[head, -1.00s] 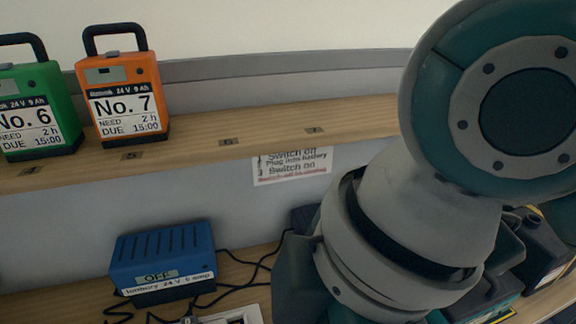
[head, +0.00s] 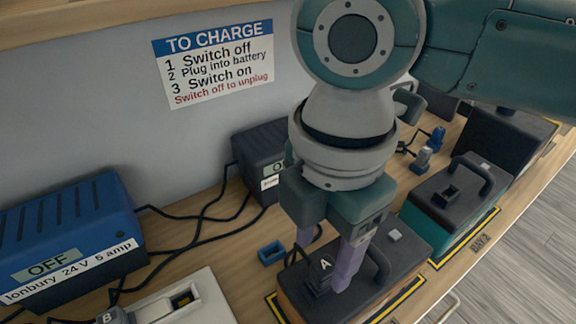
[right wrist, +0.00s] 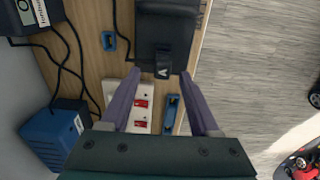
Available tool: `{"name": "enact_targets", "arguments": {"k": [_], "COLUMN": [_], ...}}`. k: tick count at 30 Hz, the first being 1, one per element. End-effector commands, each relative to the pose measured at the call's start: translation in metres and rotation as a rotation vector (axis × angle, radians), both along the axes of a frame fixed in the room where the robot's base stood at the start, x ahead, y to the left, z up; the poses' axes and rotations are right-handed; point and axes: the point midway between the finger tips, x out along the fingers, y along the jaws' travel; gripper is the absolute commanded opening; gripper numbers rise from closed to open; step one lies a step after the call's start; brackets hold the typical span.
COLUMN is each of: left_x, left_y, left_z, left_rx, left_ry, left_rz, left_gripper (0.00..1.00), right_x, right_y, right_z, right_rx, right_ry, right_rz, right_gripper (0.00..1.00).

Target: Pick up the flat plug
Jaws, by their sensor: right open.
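A black plug marked A (head: 322,268) sits at the near left end of a dark-topped battery (head: 399,257). It is the plug nearest my right gripper; I cannot tell for sure that it is the flat one. My right gripper (head: 324,262) is open, its two purple fingers pointing down on either side of this plug. In the right wrist view the plug (right wrist: 161,66) lies between the fingertips (right wrist: 161,74), with gaps at both sides. A grey plug marked B (head: 115,315) shows at the bottom left. My left gripper is out of view.
A blue charger reading OFF (head: 75,235) and a black charger (head: 262,150) stand along the wall with loose cables. A white socket strip (head: 200,302) and small blue holder (head: 270,252) lie nearby. Another battery (head: 455,195) stands to the right.

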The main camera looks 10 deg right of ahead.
Motion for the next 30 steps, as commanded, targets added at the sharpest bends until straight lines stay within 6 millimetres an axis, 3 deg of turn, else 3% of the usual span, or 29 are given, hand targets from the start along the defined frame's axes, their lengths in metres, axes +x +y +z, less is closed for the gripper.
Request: {"name": "enact_targets", "arguments": {"k": [6,15,30], "left_x": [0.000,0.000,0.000], "left_y": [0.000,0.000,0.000], "left_z": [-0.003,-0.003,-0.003], "left_rx": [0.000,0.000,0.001], "left_ry": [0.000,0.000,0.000], "left_rz": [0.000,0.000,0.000], "left_gripper": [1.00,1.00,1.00], "right_x": [-0.003,-0.003,-0.003], "right_y": [-0.004,-0.004,-0.004], "right_z": [-0.033,-0.037,-0.037], "right_rx": [-0.002,-0.001,-0.001], "right_ry": [0.002,-0.001,-0.001], "right_rz": [-0.002,-0.001,-0.002], "right_gripper": [0.62,0.61,0.05]}}
